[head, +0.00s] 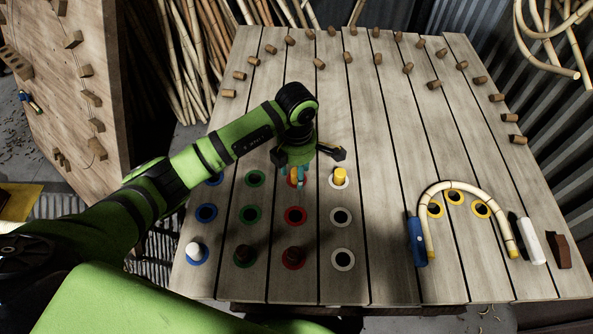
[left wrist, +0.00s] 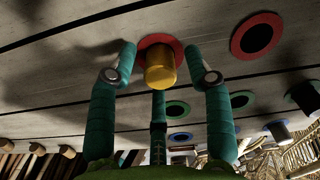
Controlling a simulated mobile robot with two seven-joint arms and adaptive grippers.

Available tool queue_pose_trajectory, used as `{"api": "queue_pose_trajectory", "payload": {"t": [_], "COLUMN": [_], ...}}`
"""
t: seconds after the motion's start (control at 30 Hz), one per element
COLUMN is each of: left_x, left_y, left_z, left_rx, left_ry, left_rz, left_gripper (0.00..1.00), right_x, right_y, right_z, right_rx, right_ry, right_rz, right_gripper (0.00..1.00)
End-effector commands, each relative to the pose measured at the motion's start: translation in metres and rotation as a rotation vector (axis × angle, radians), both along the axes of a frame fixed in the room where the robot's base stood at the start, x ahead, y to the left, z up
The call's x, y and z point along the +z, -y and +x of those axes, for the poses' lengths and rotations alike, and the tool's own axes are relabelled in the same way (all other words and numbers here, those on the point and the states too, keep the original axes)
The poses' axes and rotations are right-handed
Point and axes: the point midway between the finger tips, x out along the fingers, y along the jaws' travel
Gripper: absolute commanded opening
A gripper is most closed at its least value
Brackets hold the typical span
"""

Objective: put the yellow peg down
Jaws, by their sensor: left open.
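One yellow peg (left wrist: 160,70) stands in a red-ringed hole (left wrist: 158,41) of the plank table. My left gripper (head: 296,177) is over the far red ring in the head view, its teal fingers spread. In the left wrist view the fingers stand on either side of the peg, with visible gaps, so the gripper is open. A second yellow peg (head: 340,176) stands in the far white-ringed hole, just right of the gripper. My right gripper is not in view.
Near ringed holes hold a white peg (head: 194,249) and dark pegs (head: 243,253). A bent rattan piece (head: 455,186) arches around yellow-ringed holes at right, near a blue object (head: 417,241) and a white cylinder (head: 530,240). Wooden pegs (head: 408,68) form an arc at the back.

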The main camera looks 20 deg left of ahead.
Motion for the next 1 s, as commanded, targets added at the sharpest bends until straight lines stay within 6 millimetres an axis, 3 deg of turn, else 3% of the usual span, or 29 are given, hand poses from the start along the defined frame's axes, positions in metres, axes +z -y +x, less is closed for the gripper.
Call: {"api": "queue_pose_trajectory", "payload": {"t": [0.3, 0.5, 0.7, 1.0], "left_x": [0.066, 0.099, 0.112, 0.112], "left_y": [-0.001, -0.001, -0.001, -0.001], "left_z": [0.002, 0.001, 0.000, 0.000], "left_rx": [-0.002, 0.000, -0.001, 0.000], "left_ry": [0.009, 0.004, 0.002, 0.001], "left_rz": [0.003, 0.003, 0.002, 0.002], "left_gripper": [0.51, 0.51, 0.51, 0.51], "right_x": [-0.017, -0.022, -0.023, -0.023], "right_y": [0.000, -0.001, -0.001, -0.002], "right_z": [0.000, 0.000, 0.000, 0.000], "right_rx": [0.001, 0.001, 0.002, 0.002], "right_ry": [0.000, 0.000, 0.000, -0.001], "right_rz": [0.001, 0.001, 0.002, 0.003], "right_gripper": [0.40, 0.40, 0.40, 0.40]}}
